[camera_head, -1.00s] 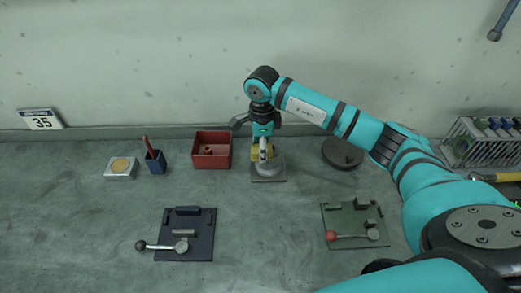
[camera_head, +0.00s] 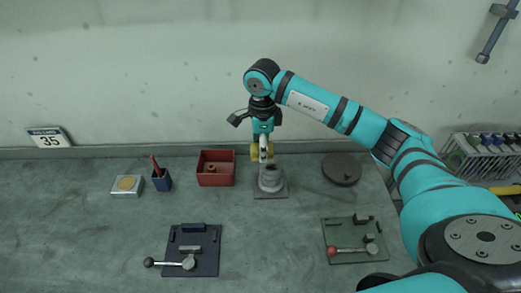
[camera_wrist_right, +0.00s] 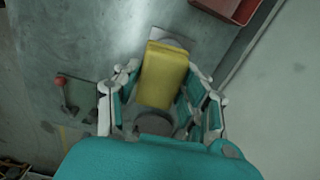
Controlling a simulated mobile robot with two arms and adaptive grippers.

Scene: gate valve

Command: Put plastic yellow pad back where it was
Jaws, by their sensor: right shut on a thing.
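The yellow plastic pad (camera_wrist_right: 162,76) is held between the fingers of my right gripper (camera_wrist_right: 165,95) in the right wrist view. In the head view, my right gripper (camera_head: 263,150) points down with the yellow pad (camera_head: 256,153) in it, above a grey cylindrical fixture (camera_head: 271,178) on a square base. The pad looks clear of the fixture's top. In the wrist view the pad hides most of this fixture. My left gripper is not in view.
A red bin (camera_head: 215,169) stands left of the fixture, and a dark round disc (camera_head: 342,169) lies to its right. A blue lever plate (camera_head: 192,250) and a green lever plate (camera_head: 354,240) lie nearer.

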